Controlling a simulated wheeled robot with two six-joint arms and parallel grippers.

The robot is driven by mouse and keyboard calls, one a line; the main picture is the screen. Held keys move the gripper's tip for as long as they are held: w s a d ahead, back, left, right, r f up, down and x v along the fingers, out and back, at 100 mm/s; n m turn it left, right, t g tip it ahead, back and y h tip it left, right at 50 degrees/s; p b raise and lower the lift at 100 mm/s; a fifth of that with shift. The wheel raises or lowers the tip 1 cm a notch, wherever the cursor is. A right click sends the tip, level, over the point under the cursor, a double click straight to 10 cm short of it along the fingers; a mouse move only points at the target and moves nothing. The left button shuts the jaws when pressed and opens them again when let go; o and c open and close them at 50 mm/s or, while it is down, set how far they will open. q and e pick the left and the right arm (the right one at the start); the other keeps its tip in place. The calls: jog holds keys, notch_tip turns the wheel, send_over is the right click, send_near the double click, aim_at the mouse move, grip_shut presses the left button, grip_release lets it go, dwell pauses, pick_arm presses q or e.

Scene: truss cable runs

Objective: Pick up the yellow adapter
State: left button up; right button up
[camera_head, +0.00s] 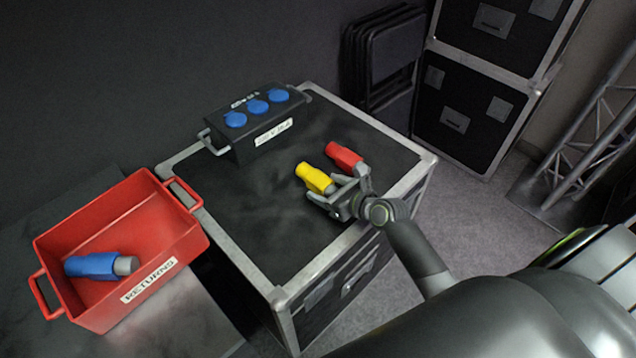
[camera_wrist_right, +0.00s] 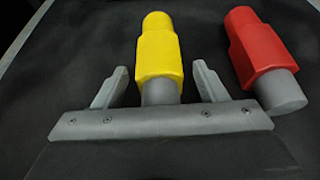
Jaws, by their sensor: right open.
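The yellow adapter (camera_head: 315,177) lies on the black top of the flight case (camera_head: 262,228). It also shows in the right wrist view (camera_wrist_right: 158,58), with its grey end toward my gripper. My right gripper (camera_head: 340,195) is open at the adapter's near end. In the right wrist view its two fingers (camera_wrist_right: 158,86) stand on either side of the grey end, with a gap on each side. My left gripper is not in view.
A red adapter (camera_head: 344,155) lies close to the right of the yellow one. A black box with blue sockets (camera_head: 256,125) stands at the case's back. A red RETURNS bin (camera_head: 185,238) holding a blue adapter (camera_head: 95,266) is at left. The case top's left part is clear.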

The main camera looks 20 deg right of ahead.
jog(key=shift+w+a+f, duration=0.15)
jog(key=shift+w+f, duration=0.05)
jog(key=shift+w, duration=0.2)
jog(key=shift+c, duration=0.2)
jog(key=c, duration=1.2)
